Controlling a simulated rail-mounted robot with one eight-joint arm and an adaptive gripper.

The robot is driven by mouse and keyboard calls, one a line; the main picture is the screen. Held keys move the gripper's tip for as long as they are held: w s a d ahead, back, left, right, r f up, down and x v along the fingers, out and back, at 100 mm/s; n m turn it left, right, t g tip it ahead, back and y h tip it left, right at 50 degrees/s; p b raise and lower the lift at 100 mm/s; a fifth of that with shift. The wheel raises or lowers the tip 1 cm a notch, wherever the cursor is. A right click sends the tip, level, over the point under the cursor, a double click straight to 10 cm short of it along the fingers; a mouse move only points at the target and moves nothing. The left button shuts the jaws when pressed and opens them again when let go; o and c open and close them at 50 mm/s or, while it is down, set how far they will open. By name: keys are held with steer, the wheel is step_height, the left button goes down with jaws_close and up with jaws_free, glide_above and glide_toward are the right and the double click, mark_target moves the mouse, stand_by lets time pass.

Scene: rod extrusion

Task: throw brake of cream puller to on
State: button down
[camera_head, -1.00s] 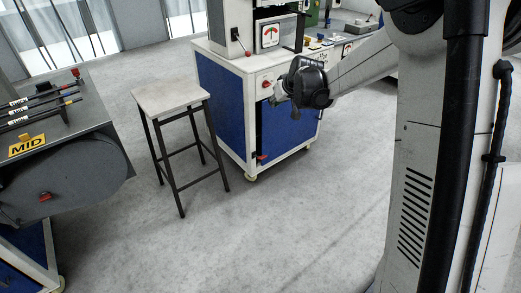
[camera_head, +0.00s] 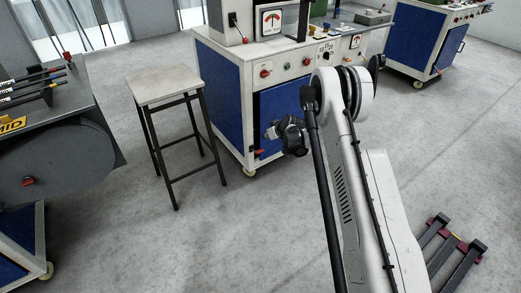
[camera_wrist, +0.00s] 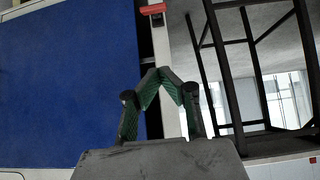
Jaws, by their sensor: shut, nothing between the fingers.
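The cream machine with blue panels (camera_head: 222,88) stands in the middle of the head view, with a gauge and buttons on its front. A small red lever (camera_head: 260,152) sits low on its front left corner. In the wrist view, a red handle (camera_wrist: 152,9) shows at the top edge, on the cream frame beside the blue panel (camera_wrist: 70,80). My gripper (camera_head: 270,132) is in front of that corner, a little above the red lever in the picture. In the wrist view, the green-padded fingers (camera_wrist: 163,72) meet at their tips, shut and empty. They appear apart from the handle.
A stool (camera_head: 165,86) stands left of the cream machine. A grey machine (camera_head: 62,160) with a yellow MID sign is at the far left. Another cream and blue cabinet (camera_head: 420,38) stands at the back right. A dark red and black frame (camera_head: 450,245) lies lower right. Floor between is clear.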

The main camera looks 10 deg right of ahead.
mark_target(261, 151)
steer(key=b+x, duration=0.1)
steer(key=x, duration=0.3)
steer(key=b+x, duration=0.1)
steer(key=x, duration=0.3)
steer(key=s+f+b+x, duration=0.1)
steer(key=b+x, duration=0.1)
steer(key=x, duration=0.2)
steer(key=shift+d, duration=0.3)
steer(key=shift+s+d+f+b, duration=0.2)
steer(key=shift+s+f, duration=0.1)
steer(key=shift+f, duration=0.15)
steer(key=shift+s+d+f+b, duration=0.2)
steer(key=shift+s+f, duration=0.1)
steer(key=shift+f, duration=0.15)
steer(key=shift+s+f, duration=0.35)
steer(key=shift+f, duration=0.15)
